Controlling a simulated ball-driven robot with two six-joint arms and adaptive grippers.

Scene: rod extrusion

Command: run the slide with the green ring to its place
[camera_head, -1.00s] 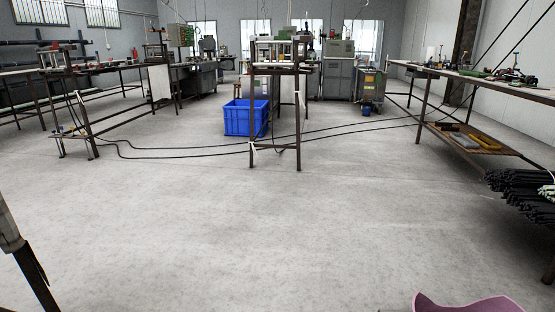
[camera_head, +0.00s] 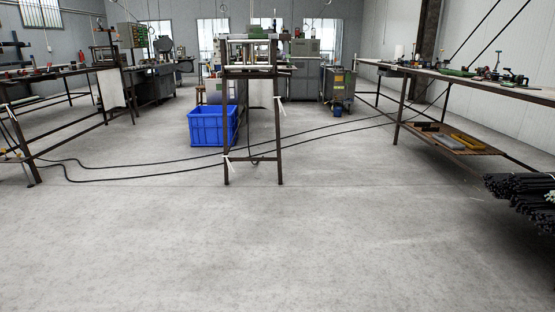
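The slide with the green ring cannot be made out in the head view. A tall, narrow machine stand (camera_head: 226,128) with dark legs stands ahead, just left of the middle, with small fittings on its top. Long benches with small tools stand on both sides, too far off to tell a slide or ring on them. Neither of my grippers shows, so what they hold cannot be seen.
A blue crate (camera_head: 206,127) stands left of the stand. Black cables (camera_head: 130,178) cross the floor. The right bench (camera_head: 455,76) has a lower shelf (camera_head: 450,139); dark rods (camera_head: 523,193) are stacked near the right edge. The near floor (camera_head: 260,250) is clear.

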